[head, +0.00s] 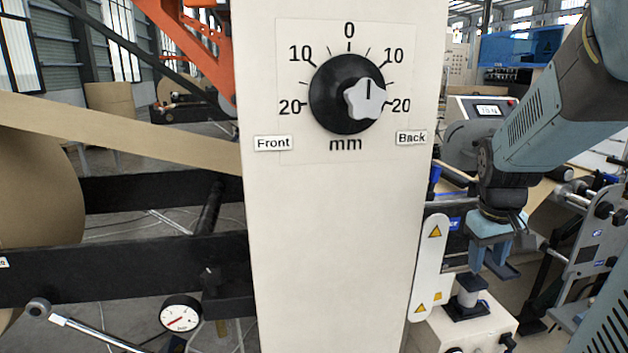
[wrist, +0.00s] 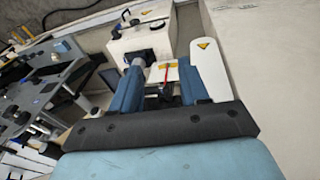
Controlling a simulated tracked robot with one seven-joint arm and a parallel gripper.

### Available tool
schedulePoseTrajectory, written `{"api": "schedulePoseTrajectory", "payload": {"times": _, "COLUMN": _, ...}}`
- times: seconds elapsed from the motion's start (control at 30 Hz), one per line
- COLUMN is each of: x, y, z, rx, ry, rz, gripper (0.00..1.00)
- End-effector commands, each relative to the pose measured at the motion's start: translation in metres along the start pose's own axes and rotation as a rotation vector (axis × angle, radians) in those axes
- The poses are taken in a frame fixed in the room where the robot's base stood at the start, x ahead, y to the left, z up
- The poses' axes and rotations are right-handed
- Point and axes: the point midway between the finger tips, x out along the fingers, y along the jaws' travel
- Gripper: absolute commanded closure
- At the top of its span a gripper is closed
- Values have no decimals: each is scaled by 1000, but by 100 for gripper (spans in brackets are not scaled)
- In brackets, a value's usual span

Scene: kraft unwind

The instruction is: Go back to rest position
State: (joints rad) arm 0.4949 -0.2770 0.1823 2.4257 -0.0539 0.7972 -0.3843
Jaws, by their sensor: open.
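My gripper (head: 492,268) is at the right in the head view, pointing down beside the cream panel (head: 335,230). In the wrist view my gripper (wrist: 157,85) shows open, fingers spread. A white box-shaped unit (head: 480,325) with a grey cylinder on top (head: 468,292) stands below and close to it. The white unit also shows in the wrist view (wrist: 140,45) beyond the fingers. I cannot tell whether the fingers touch anything.
A dial (head: 347,94) marked in mm is on the panel. A white guard plate with warning triangles (head: 429,268) stands left of my gripper. A kraft roll (head: 40,190), black beams and a pressure gauge (head: 181,314) are at the left. Grey machinery (head: 595,235) stands at the right.

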Motion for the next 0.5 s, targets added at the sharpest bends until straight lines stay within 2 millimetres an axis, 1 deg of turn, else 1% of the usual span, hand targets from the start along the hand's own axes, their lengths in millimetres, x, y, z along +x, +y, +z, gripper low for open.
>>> {"api": "schedulePoseTrajectory", "payload": {"times": 0.03, "x": -14, "y": -11, "z": 1, "rx": 4, "ry": 32, "rz": 7, "gripper": 55}}
{"api": "schedulePoseTrajectory", "payload": {"times": 0.2, "x": -50, "y": -41, "z": 11, "rx": 40, "ry": 121, "rz": 6, "gripper": 55}}
{"api": "schedulePoseTrajectory", "payload": {"times": 0.4, "x": -86, "y": -73, "z": 31, "rx": 84, "ry": 229, "rz": -32, "gripper": 55}}
{"api": "schedulePoseTrajectory", "payload": {"times": 0.5, "x": -101, "y": -85, "z": 42, "rx": 103, "ry": 277, "rz": -61, "gripper": 55}}
